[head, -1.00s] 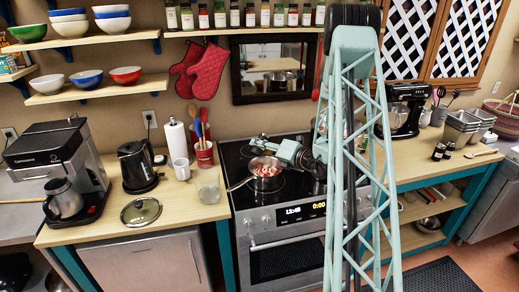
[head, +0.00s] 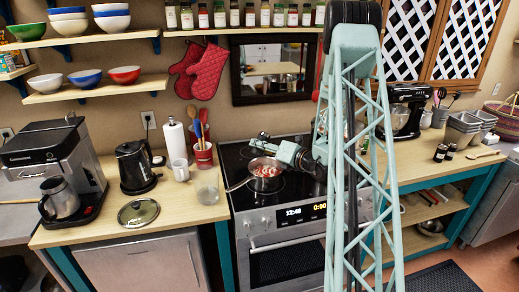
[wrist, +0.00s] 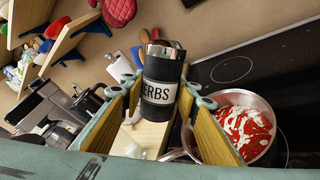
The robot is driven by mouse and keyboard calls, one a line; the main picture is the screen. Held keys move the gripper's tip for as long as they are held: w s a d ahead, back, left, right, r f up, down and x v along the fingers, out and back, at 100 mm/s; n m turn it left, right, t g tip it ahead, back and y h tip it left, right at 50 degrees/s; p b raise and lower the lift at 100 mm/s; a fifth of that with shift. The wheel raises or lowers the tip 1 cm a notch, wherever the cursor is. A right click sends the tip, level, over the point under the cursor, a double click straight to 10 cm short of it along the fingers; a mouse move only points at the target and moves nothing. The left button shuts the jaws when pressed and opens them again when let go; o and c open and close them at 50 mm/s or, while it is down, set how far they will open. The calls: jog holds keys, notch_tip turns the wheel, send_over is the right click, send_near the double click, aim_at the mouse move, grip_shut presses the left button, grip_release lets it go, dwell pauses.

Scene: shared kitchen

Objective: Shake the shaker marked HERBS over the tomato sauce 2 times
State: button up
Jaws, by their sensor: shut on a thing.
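The shaker (wrist: 160,88) is dark with a metallic top, and its white label reads "ERBS", the first letter hidden. My gripper (wrist: 164,100) is shut on it, with a finger on each side. In the head view my gripper (head: 266,142) is above the far side of the pan, and the shaker is too small there to read its tilt. The pan (head: 250,181) sits on the stove with red tomato sauce (head: 264,171) and white streaks in it. The wrist view also shows the sauce (wrist: 244,128), to the right of the shaker and below it.
The black cooktop (head: 236,152) surrounds the pan. A glass jar (head: 208,190), a utensil crock (head: 203,155) and a pan lid (head: 138,212) are on the counter to the left. Two small dark jars (head: 445,151) stand on the right counter. My arm column hides part of the stove.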

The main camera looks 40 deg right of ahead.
jog(key=shift+d+f+n+t+h+b, duration=0.1)
jog(key=shift+n+t+h+b, duration=0.15)
jog(key=shift+n+b, duration=1.45)
jog(key=shift+d+f+n+t+h+b, duration=0.15)
jog(key=shift+n+t+b, duration=0.15)
jog(key=shift+b, duration=2.8)
jog(key=shift+r+n+t+b, duration=0.15)
jog(key=shift+n+t+b, duration=0.3)
jog(key=shift+n+b, duration=2.75)
jog(key=m+b, duration=0.2)
jog(key=shift+m, duration=0.3)
